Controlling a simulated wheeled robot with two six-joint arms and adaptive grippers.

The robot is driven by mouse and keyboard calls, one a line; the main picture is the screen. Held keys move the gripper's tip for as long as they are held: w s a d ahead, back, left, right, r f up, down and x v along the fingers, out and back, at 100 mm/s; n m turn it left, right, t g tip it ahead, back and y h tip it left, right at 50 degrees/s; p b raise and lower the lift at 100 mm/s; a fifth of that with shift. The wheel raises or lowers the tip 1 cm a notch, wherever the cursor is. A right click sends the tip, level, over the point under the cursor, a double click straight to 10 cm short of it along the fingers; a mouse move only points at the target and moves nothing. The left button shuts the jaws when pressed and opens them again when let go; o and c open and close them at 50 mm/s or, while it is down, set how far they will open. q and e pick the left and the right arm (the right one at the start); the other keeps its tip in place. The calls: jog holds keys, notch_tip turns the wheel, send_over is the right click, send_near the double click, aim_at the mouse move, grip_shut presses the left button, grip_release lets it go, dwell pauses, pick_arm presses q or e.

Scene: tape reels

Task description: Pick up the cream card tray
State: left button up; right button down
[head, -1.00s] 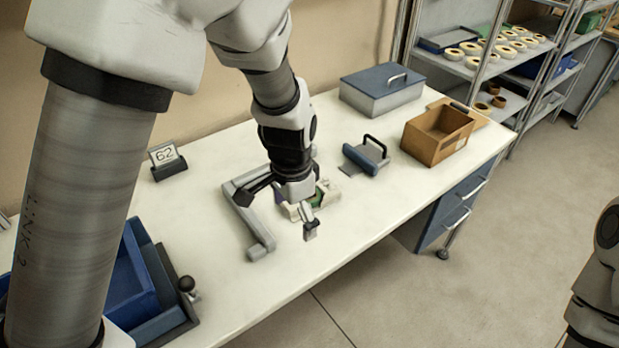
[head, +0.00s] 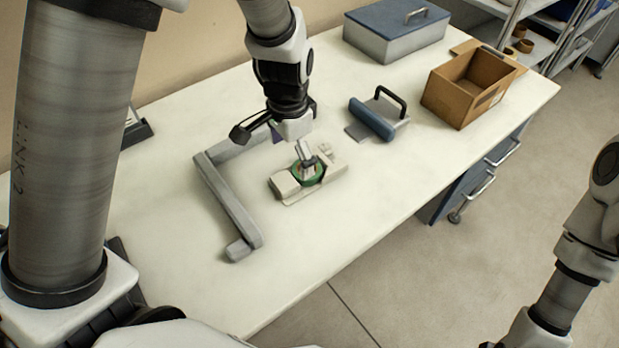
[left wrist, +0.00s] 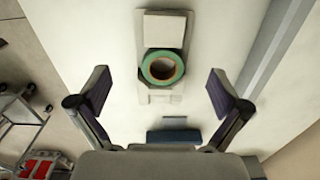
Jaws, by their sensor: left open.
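The cream card tray (head: 283,186) lies on the white table, just inside a grey L-shaped frame. A green-rimmed tape reel (head: 312,180) sits on its middle. In the left wrist view the tray (left wrist: 164,30) runs up and down, with the reel (left wrist: 148,67) on it. My left gripper (head: 274,143) is open above the tray, and its fingers hide part of the tray and reel. In the left wrist view its fingers (left wrist: 160,88) are spread wide, one on each side of the tray, with nothing between them. My right arm shows at the right edge, its gripper out of view.
The grey L-shaped frame (head: 228,196) lies left of the tray. A brown box (head: 455,100) and a grey box with a blue lid (head: 400,45) stand farther back. The table front is clear.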

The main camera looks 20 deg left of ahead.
aim_at(290, 178)
pick_arm(q)
jog(key=f, duration=0.5)
jog(key=f+p, duration=0.1)
jog(key=f, duration=0.2)
jog(key=shift+a, duration=0.35)
jog(key=shift+s+r, duration=0.1)
jog(key=shift+r, duration=0.05)
jog(key=c, duration=1.7)
